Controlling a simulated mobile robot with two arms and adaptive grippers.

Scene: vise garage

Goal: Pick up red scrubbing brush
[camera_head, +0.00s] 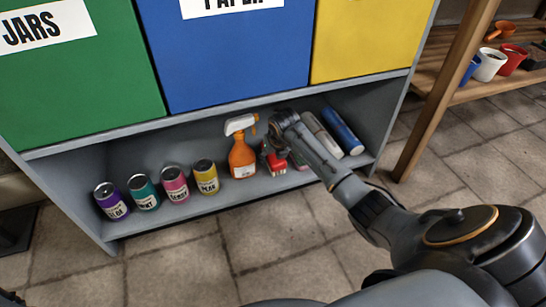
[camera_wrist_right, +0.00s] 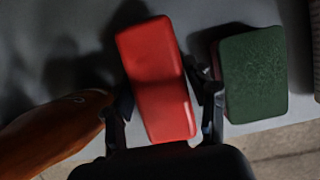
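The red scrubbing brush (camera_wrist_right: 158,80) shows as a red block, slightly tilted, in the right wrist view. In the head view a small part of it (camera_head: 276,163) shows on the low grey shelf, partly hidden by my right arm. My right gripper (camera_wrist_right: 163,98) has one dark finger on each side of the brush, very close to its sides. I cannot tell whether both fingers press on it. My left gripper is not in view.
An orange spray bottle (camera_head: 242,155) stands just left of the brush, and a green-topped sponge (camera_wrist_right: 253,72) lies just right. Several cans (camera_head: 205,177) stand further left. Grey and blue cylinders (camera_head: 342,130) are at the right end. Coloured bins (camera_head: 235,60) sit above the shelf.

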